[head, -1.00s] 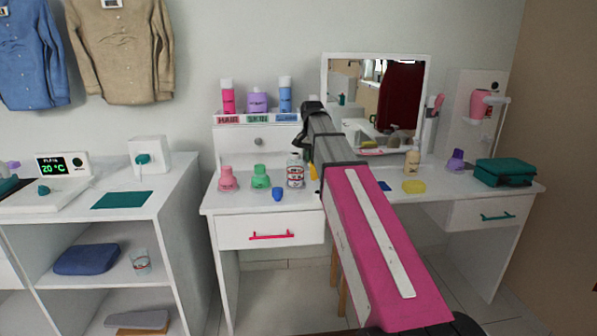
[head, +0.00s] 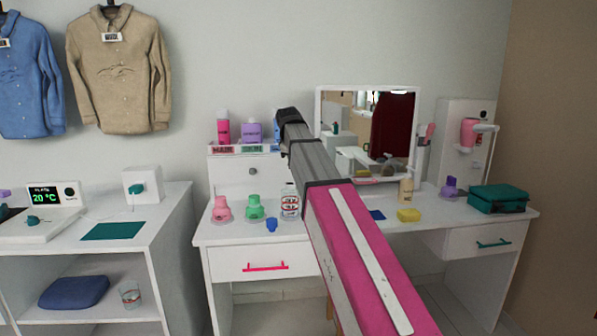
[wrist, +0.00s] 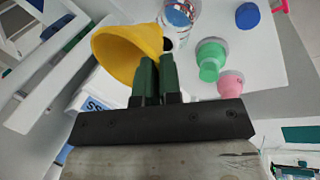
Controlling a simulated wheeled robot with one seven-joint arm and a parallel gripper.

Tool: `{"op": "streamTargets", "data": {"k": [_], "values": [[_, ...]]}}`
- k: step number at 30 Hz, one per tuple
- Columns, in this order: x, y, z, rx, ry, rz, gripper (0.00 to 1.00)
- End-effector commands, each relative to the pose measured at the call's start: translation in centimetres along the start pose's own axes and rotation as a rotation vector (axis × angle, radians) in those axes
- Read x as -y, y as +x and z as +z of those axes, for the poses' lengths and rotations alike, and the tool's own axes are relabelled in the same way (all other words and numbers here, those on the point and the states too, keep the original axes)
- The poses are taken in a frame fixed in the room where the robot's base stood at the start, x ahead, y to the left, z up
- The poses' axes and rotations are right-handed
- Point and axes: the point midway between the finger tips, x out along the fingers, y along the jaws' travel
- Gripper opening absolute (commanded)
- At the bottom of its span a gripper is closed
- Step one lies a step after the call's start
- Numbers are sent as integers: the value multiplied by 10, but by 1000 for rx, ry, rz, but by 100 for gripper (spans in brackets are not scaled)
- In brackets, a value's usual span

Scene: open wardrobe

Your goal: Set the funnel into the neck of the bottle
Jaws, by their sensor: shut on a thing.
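The yellow funnel (wrist: 128,50) is held between my gripper's (wrist: 153,70) green fingers in the wrist view. Its wide mouth faces the left of that picture. The clear bottle with a red and white label (head: 290,205) stands on the white dressing table, and its blue cap (head: 271,225) lies in front of it. The bottle also shows in the wrist view (wrist: 183,14), just beyond the funnel and partly cut off by the top edge. I cannot tell whether funnel and bottle touch. In the head view my arm hides the gripper and funnel.
A green bottle (head: 254,207) and a pink bottle (head: 221,209) stand left of the clear bottle. A mirror (head: 368,140) stands behind. A yellow block (head: 408,215), a beige bottle (head: 406,190) and a teal case (head: 498,199) are to the right.

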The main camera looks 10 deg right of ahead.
Motion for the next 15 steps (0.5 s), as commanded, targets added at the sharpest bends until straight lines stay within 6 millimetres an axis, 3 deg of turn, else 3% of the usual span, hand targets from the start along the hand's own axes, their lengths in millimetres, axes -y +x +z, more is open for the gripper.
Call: {"op": "streamTargets", "data": {"k": [6,15], "values": [[-7,-24,-10,-115,-310,71,0],[-12,-40,-18,-206,-522,118,0]]}}
